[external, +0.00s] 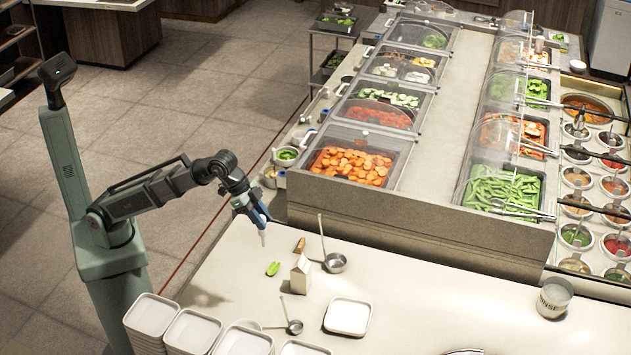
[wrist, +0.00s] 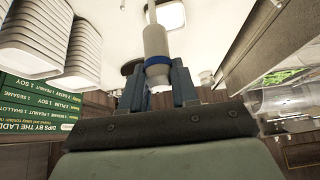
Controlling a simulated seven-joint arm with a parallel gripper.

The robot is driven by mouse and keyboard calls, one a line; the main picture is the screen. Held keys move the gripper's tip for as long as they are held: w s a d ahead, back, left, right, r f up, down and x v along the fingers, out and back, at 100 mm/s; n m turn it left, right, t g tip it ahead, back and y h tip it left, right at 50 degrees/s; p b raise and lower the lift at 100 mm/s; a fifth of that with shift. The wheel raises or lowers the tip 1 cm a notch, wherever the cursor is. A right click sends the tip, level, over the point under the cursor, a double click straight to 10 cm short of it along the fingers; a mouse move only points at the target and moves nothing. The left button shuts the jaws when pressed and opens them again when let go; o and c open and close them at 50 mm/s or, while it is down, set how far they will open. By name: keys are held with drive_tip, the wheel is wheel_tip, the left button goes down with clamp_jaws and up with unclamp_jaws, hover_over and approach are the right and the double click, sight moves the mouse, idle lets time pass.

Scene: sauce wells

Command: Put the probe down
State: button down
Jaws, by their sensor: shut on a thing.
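My gripper (external: 259,217) is above the left part of the pale counter (external: 400,300), its blue fingers pointing down. In the wrist view my gripper (wrist: 158,80) is shut on the probe (wrist: 155,42), a white handle with a blue band between the fingers. The probe (external: 263,238) hangs nearly upright below the fingers in the external view. Its lower tip seems to be above the counter, but I cannot tell whether it touches. The thin end of the probe points away from my gripper in the wrist view.
Near it on the counter are a green piece (external: 273,268), a small white carton (external: 301,274), a brown piece (external: 300,245) and a ladle (external: 335,262). Another ladle (external: 294,326), a white tray (external: 348,316) and stacked trays (external: 155,314) stand in front. A rinse pot (external: 554,299) is right.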

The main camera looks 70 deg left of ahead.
wheel_tip(320, 180, down, 26)
drive_tip(key=shift+f, duration=0.2)
idle(0.8)
drive_tip(key=shift+f, duration=0.15)
drive_tip(key=c, duration=0.8)
unclamp_jaws()
drive_tip(key=shift+c, duration=0.2)
drive_tip(key=v, duration=1.2)
